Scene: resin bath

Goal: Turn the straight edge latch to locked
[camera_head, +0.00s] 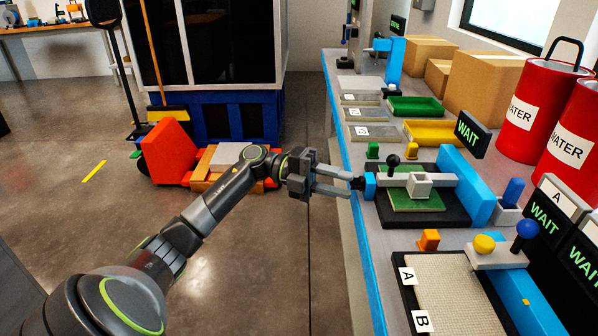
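The straight edge, a pale grey bar (440,180), lies across a green board (415,203) in a black tray on the bench. A pale hollow block (419,186) sits at its middle. At its left end is a blue block (370,187) with a small black knob (356,183) facing the aisle; this looks like the latch. A black ball knob (393,160) stands behind the bar. My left gripper (349,184) reaches in from the left, fingers apart, with its tips at or just short of the small knob. Contact cannot be told. My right gripper is out of view.
Blue rail and posts (467,185) flank the tray on the right. A woven mat (450,283) with A and B labels lies nearer, beside an orange block (429,239). Red WATER cans (522,108), WAIT signs and cardboard boxes stand at the right and back.

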